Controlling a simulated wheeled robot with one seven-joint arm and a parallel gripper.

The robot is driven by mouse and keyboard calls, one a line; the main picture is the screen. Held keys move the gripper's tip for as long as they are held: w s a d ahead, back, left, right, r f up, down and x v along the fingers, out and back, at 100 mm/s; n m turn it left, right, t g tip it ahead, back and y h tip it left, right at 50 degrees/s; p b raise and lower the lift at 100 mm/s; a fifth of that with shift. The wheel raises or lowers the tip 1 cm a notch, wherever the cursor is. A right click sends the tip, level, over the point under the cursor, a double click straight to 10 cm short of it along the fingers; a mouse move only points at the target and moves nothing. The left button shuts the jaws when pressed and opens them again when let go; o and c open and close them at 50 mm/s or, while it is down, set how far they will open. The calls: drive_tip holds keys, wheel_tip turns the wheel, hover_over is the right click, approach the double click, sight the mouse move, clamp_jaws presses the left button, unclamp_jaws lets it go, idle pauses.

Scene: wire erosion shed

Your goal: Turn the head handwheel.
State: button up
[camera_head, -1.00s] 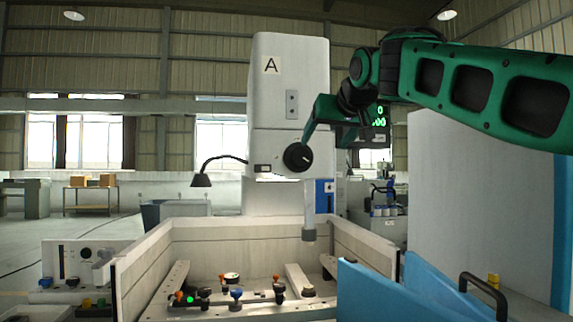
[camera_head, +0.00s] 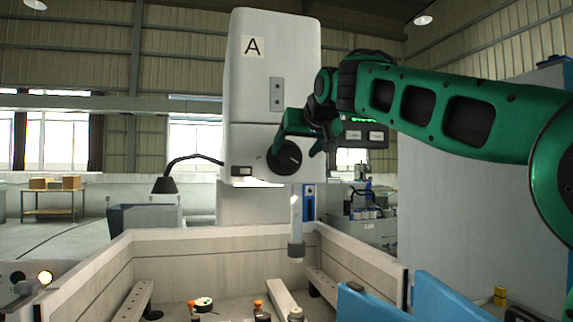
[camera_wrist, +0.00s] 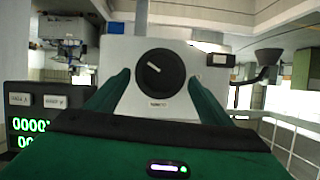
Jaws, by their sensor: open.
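The head handwheel (camera_head: 285,156) is a round black knob with a white pointer line. It sits on the lower front of the white machine head marked A (camera_head: 270,70). In the wrist view the handwheel (camera_wrist: 160,72) faces me, near the middle of the picture, with a small label below it. My gripper (camera_wrist: 159,85) is open; its two green fingers stand apart, one to the left and one to the right of the handwheel in that view. In the head view my gripper (camera_head: 298,140) is close by the handwheel. I cannot tell whether the fingers touch it.
A display with green digits (camera_wrist: 28,130) stands beside the head. A lamp on a bent arm (camera_head: 165,184) is left of the head. Below lies a walled work tank (camera_head: 190,250) with clamps and knobs. Blue panels (camera_head: 440,295) stand at the front right.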

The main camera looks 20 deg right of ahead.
sight(290, 156)
drive_tip(key=x, duration=0.6)
drive_tip(key=shift+w+a+f, duration=0.15)
drive_tip(key=shift+w+a, duration=0.1)
drive_tip(key=shift+w, duration=0.05)
drive_tip(key=c, duration=1.1)
